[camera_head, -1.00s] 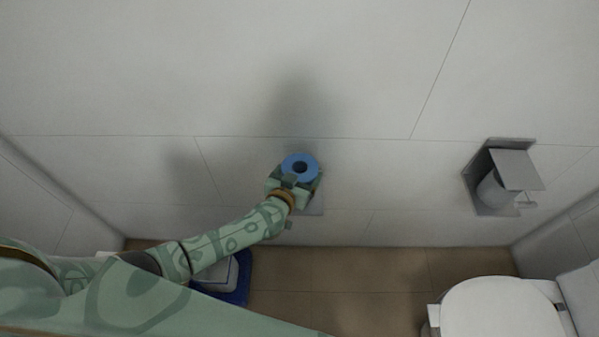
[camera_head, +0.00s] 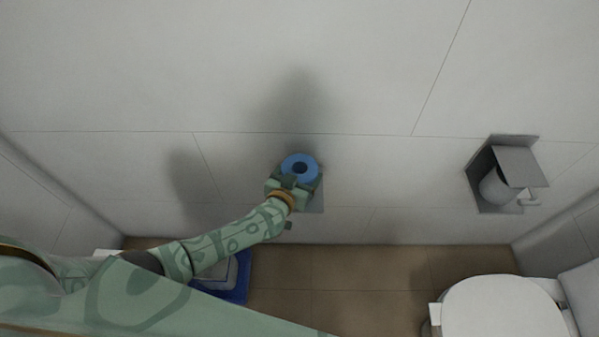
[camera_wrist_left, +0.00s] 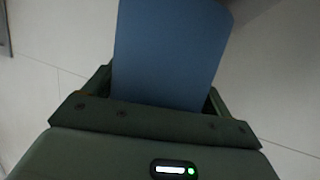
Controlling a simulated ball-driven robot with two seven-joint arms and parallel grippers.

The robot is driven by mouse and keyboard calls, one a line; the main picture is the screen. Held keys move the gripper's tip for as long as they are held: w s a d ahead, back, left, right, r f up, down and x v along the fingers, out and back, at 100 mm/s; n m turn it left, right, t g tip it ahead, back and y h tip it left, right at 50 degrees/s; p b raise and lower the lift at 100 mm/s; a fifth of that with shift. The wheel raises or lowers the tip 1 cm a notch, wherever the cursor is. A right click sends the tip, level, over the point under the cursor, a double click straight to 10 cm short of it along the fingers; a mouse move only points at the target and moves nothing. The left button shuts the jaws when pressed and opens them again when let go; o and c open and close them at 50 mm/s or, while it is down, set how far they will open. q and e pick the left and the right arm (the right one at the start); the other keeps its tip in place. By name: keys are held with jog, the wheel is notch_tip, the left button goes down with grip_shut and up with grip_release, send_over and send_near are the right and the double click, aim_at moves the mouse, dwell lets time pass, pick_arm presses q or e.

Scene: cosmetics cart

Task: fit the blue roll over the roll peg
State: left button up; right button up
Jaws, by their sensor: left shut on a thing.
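The blue roll (camera_head: 312,167) is near the middle of the head view, close to the wall, with its dark centre hole facing up toward the camera. My left gripper (camera_head: 292,183) is shut on the blue roll at its lower side. In the left wrist view the roll (camera_wrist_left: 170,52) stands up between the fingers and fills the upper middle. A grey plate (camera_head: 316,204) on the wall shows partly behind the gripper. I cannot make out the roll peg; the roll and gripper cover that area. My right gripper is not in view.
A grey wall holder (camera_head: 519,166) with a pale roll (camera_head: 495,187) is on the right. A white toilet (camera_head: 503,308) stands at lower right. A blue-edged item (camera_head: 241,276) lies on the brown floor (camera_head: 345,270) beneath my left arm. The wall around the roll is clear.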

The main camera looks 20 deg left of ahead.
pick_arm(q)
jog(key=shift+f, duration=0.5)
jog(key=o, duration=0.9)
jog(key=p+v, duration=0.6)
jog(key=v, duration=1)
jog(key=shift+s, duration=0.15)
jog(key=shift+d, duration=0.1)
